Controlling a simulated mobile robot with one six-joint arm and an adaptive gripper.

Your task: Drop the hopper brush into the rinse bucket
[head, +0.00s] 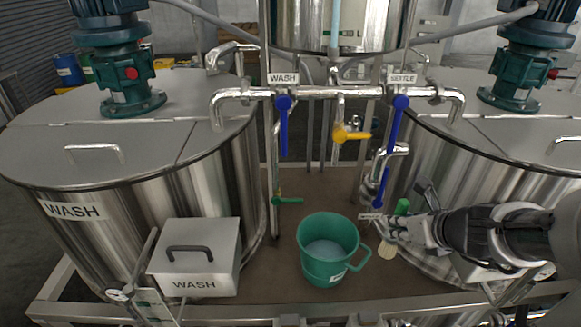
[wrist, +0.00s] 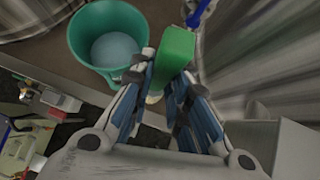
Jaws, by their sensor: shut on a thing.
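The hopper brush has a green handle (head: 402,207) and pale bristles (head: 387,251) hanging below my gripper. My gripper (head: 380,225) is shut on it, to the right of the rinse bucket. In the wrist view the green handle (wrist: 178,58) stands between my gripper's fingers (wrist: 172,88), and a bit of the pale bristles shows below it. The green rinse bucket (head: 318,268) stands upright on the brown deck with pale liquid inside. It also shows in the wrist view (wrist: 80,38), left of the brush. The brush is outside the bucket's opening.
A WASH tank (head: 150,185) with a lidded WASH box (head: 195,262) stands left of the bucket. Another steel tank (head: 480,170) is at the right. Pipes with blue levers (head: 284,122) and a yellow lever (head: 350,134) hang behind. Bare deck (head: 325,192) lies behind the bucket.

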